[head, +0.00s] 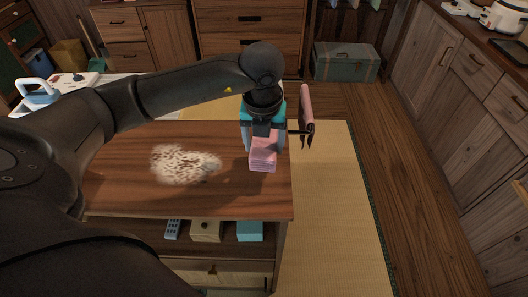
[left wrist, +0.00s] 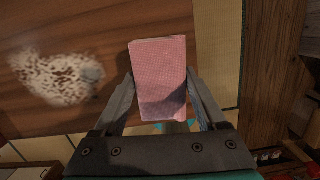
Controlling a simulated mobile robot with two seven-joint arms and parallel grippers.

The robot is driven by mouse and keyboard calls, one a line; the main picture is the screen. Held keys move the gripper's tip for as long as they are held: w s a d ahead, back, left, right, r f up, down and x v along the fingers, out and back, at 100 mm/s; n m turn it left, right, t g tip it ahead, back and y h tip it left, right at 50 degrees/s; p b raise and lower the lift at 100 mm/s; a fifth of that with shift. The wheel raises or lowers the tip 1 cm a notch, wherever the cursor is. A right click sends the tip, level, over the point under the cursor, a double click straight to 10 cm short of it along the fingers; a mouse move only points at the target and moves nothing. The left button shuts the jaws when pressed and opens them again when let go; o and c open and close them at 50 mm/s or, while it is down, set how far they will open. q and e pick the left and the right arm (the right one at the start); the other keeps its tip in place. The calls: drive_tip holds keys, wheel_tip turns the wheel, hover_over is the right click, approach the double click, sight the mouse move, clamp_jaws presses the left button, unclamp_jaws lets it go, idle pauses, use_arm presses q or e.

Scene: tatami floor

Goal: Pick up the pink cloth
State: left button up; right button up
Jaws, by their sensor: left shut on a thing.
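The pink cloth (head: 263,158) is a folded, layered block at the right end of the wooden table. In the left wrist view the cloth (left wrist: 160,78) lies between the two fingers. My left gripper (head: 264,140) points down and is shut on the cloth, with a finger on each side of it. I cannot tell whether the cloth touches the tabletop. My right gripper is not in view.
A white and brown speckled patch (head: 185,164) lies on the wooden table (head: 125,190), left of the cloth. A pink-handled item (head: 307,112) stands just beyond the table's right edge. Shelves below hold a remote (head: 172,229) and boxes. Tatami (head: 335,220) is clear at the right.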

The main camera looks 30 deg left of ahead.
sight(264, 142)
use_arm(q)
wheel_tip(264, 142, up, 15)
drive_tip(key=p, duration=0.1)
drive_tip(key=shift+f+p, duration=0.15)
drive_tip(key=shift+p, duration=0.25)
